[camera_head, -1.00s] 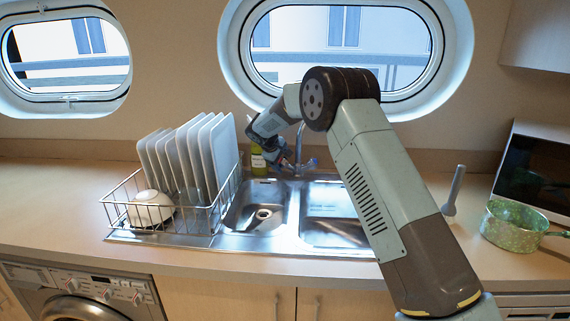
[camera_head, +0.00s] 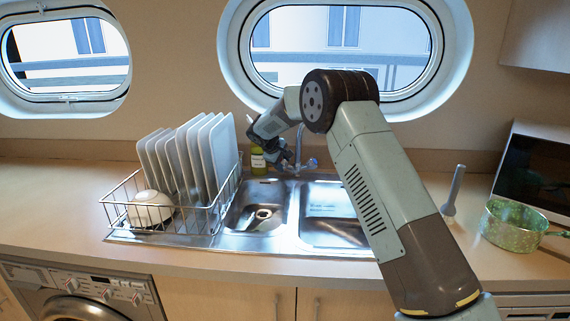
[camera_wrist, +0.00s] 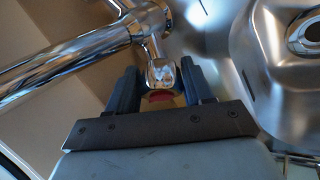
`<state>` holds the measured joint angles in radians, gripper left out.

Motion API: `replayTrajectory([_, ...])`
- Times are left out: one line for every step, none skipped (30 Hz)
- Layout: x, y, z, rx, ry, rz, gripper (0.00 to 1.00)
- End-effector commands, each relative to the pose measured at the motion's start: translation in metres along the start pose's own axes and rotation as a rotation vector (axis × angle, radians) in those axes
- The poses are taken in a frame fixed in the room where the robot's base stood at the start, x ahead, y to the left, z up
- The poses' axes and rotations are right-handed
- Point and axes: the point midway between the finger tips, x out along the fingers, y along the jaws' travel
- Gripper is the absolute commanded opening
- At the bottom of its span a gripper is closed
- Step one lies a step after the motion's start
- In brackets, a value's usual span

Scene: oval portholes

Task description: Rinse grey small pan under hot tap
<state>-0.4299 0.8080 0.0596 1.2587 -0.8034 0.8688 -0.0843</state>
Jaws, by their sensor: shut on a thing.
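My gripper (camera_head: 284,158) is at the tap (camera_head: 299,150) behind the sink. In the wrist view, my gripper's two dark blue fingers (camera_wrist: 160,92) are on both sides of a chrome tap handle (camera_wrist: 161,72) with a red mark, shut on it. The tap's chrome body (camera_wrist: 65,65) runs to the left of it. A blue-marked tap handle (camera_head: 312,163) is at the right of the tap. I cannot make out a grey small pan in either view. Whether water runs from the tap I cannot tell.
A dish rack (camera_head: 212,222) with white plates and a bowl stands left of the sink. A yellow-green bottle (camera_head: 258,160) is close behind my gripper. A green speckled pan (camera_head: 512,237) and a grey upright handle-like object (camera_head: 453,190) are on the right counter.

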Motion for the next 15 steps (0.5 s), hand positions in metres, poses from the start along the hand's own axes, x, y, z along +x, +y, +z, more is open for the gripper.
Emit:
replayTrajectory([0.0001,-0.0013,-0.0002,-0.002,-0.001,-0.002,0.21])
replayTrajectory([0.0001,-0.0013,-0.0002,-0.003,-0.001,-0.003,0.21])
replayTrajectory([0.0002,-0.0012,-0.0002,-0.008,-0.001,-0.006,0.21])
replayTrajectory([0.0004,-0.0012,-0.0001,-0.014,-0.001,-0.009,0.21])
replayTrajectory([0.0005,-0.0011,-0.0001,-0.022,-0.002,-0.014,0.21])
replayTrajectory([0.0007,-0.0011,0.0000,-0.036,-0.002,-0.022,0.21])
replayTrajectory([0.0008,-0.0011,0.0001,-0.048,-0.003,-0.031,0.21])
replayTrajectory([0.0009,-0.0011,0.0002,-0.063,-0.003,-0.040,0.21])
replayTrajectory([0.0010,-0.0007,0.0001,-0.084,-0.003,-0.053,0.21])
replayTrajectory([0.0010,-0.0005,0.0000,-0.101,-0.002,-0.063,0.21])
replayTrajectory([0.0011,-0.0007,0.0000,-0.117,-0.002,-0.073,0.21])
replayTrajectory([0.0011,-0.0009,0.0000,-0.141,-0.003,-0.086,0.21])
replayTrajectory([0.0009,-0.0010,-0.0002,-0.158,-0.003,-0.096,0.21])
replayTrajectory([0.0008,-0.0008,-0.0005,-0.174,-0.002,-0.107,0.21])
replayTrajectory([0.0009,-0.0003,-0.0003,-0.197,-0.001,-0.120,0.21])
